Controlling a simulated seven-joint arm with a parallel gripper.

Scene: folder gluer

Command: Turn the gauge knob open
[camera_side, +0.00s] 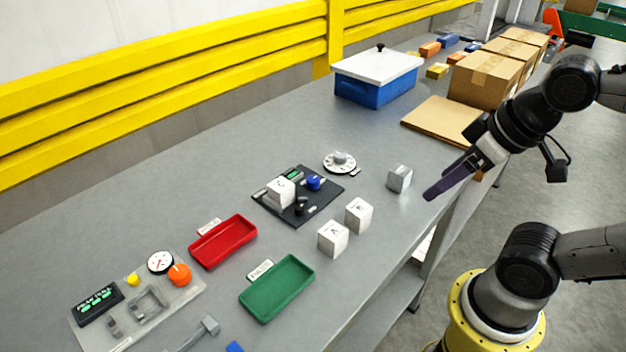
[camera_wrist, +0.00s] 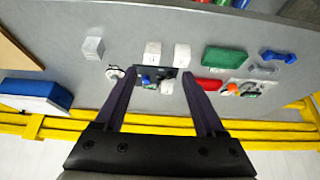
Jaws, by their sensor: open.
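The gauge (camera_side: 160,262) has a round white dial face and sits on a light grey panel (camera_side: 187,293) at the lower left of the side view. The orange knob (camera_side: 179,274) is next to it on the same panel. The orange knob also shows small at the right of the wrist view (camera_wrist: 232,88). My gripper (camera_side: 432,194) is over the right edge of the table, far from the knob. In the wrist view my gripper (camera_wrist: 155,75) has its two long dark fingers apart with nothing held between them.
White lettered cubes (camera_side: 333,238), a dark panel with a blue knob (camera_side: 313,182) and a white dial (camera_side: 340,161) lie mid-table. Red (camera_side: 222,241) and green (camera_side: 277,289) trays stand near the gauge panel. A blue box (camera_side: 376,80) and cartons are at the back.

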